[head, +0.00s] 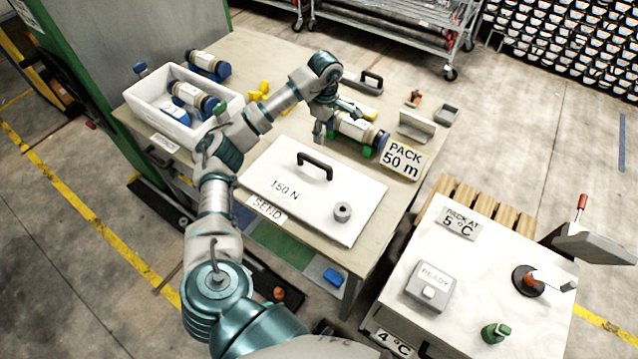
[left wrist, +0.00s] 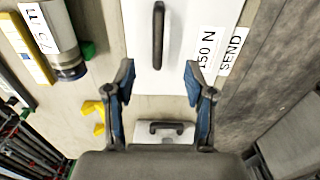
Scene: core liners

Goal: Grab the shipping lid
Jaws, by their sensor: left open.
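The shipping lid (head: 275,175) is a flat white panel marked 150 N, with a black arched handle (head: 315,165) and a small grey round piece near its right corner. It lies flat at the front of the workbench. In the left wrist view the lid (left wrist: 180,60) and its handle (left wrist: 158,35) show ahead of the fingers. My left gripper (head: 331,122) is open and empty above the bench, behind the lid's handle. In the left wrist view, its two blue fingers (left wrist: 160,78) are spread wide, apart from the handle. My right gripper is not in view.
A core liner (head: 355,128) lies behind the lid by the PACK 50 m sign (head: 402,160). A white tub (head: 150,95) holding liners stands at the left. The left wrist view shows a second, smaller handled piece (left wrist: 165,137) near the fingers. A side cabinet (head: 480,270) stands at the right.

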